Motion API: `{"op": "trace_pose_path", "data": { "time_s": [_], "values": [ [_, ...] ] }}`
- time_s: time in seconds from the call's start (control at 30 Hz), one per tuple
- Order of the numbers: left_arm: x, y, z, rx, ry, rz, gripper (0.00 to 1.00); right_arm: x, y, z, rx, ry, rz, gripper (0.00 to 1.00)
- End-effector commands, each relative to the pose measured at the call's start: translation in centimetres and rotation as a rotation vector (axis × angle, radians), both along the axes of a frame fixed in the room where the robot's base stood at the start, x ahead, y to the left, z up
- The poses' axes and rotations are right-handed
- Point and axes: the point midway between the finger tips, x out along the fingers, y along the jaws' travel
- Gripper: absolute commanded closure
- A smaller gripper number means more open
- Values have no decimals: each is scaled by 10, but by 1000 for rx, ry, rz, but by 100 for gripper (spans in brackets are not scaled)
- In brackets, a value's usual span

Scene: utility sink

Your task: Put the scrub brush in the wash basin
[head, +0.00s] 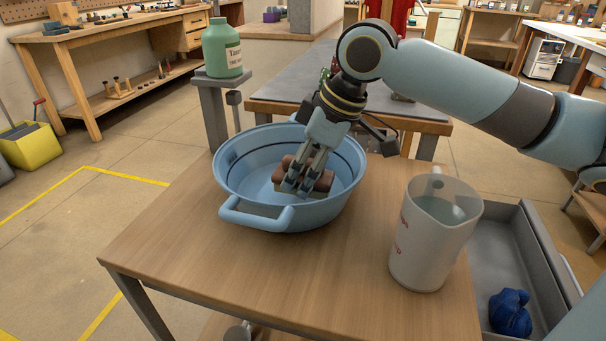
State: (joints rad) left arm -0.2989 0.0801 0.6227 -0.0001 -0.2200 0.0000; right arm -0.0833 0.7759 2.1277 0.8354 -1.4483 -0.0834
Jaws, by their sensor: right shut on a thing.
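The blue wash basin (232,192) stands on the wooden table, with one handle toward me. My right gripper (303,186) reaches down into the basin from above and is shut on the scrub brush (322,182), a brown block. The fingers cover the middle of the brush. The brush is inside the basin's rim, low over the basin floor; I cannot tell whether it touches the floor. My left gripper is not in view.
A white pitcher (430,235) stands on the table right of the basin. A grey sink (497,262) with a dark blue cloth-like thing (509,313) is at the right. A green bottle (222,50) stands on a post behind. The table's front left is clear.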

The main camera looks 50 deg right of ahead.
Motion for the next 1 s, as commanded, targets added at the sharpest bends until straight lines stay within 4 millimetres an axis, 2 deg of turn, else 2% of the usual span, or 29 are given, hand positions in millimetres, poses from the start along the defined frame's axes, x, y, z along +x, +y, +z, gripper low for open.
{"op": "trace_pose_path", "data": {
  "time_s": [0.03, 0.13, 0.5, 0.53, 0.67, 0.7, 1.0],
  "values": [
    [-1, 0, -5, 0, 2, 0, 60, 0, 1, -11, 4, 3, -2, 90],
    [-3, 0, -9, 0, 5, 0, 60, 0, 1, -25, 3, 2, -2, 90],
    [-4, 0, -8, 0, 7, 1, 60, 0, 0, -28, 1, 1, -1, 90],
    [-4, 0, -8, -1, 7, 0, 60, 0, 0, -28, 0, 0, 0, 51],
    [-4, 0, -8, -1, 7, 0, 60, 0, 0, -28, 0, 0, 0, 34],
    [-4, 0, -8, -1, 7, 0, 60, 0, 0, -28, 0, 0, 0, 32],
    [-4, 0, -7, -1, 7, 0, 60, 0, 0, -24, 0, 0, 0, 32]
  ]
}}
